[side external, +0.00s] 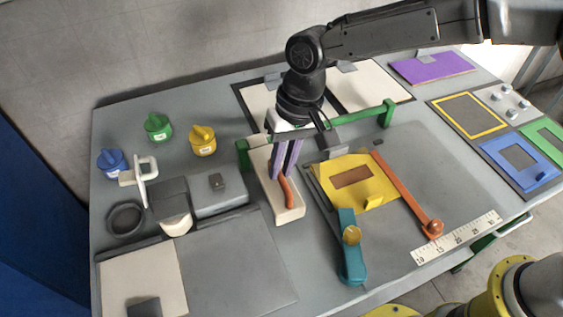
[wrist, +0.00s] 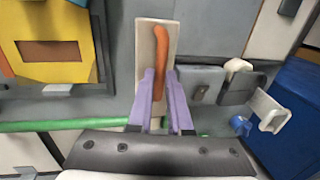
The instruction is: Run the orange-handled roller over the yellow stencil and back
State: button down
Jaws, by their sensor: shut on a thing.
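The curved orange handle (side external: 288,192) of the roller lies over a long cream tray (side external: 292,214) left of the stencil; it also shows in the wrist view (wrist: 159,45). My gripper (side external: 284,176), with purple fingers, is over the tray and shut on the orange handle at its near end in the wrist view (wrist: 160,74). The roller's head cannot be made out. The yellow stencil (side external: 372,190) lies flat on the grey board to the right, with a brown rectangular window; in the wrist view it is at upper left (wrist: 80,20).
A green rail (side external: 350,122) crosses behind the tray and stencil. A teal clamp (side external: 352,262) and an orange bar (side external: 405,195) flank the stencil. A white ruler (side external: 457,238) lies in front. Grey blocks (side external: 220,196) stand left of the tray. The board right of the orange bar is clear.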

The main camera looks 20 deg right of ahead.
jog(key=d, duration=2.7)
jog(key=shift+r, duration=0.15)
jog(key=c, duration=0.8)
grip_release()
jog(key=shift+c, duration=0.2)
notch_tip(320, 180, up, 13)
jog(key=d, duration=0.2)
jog(key=shift+d+r, duration=0.2)
jog(key=shift+d, duration=0.1)
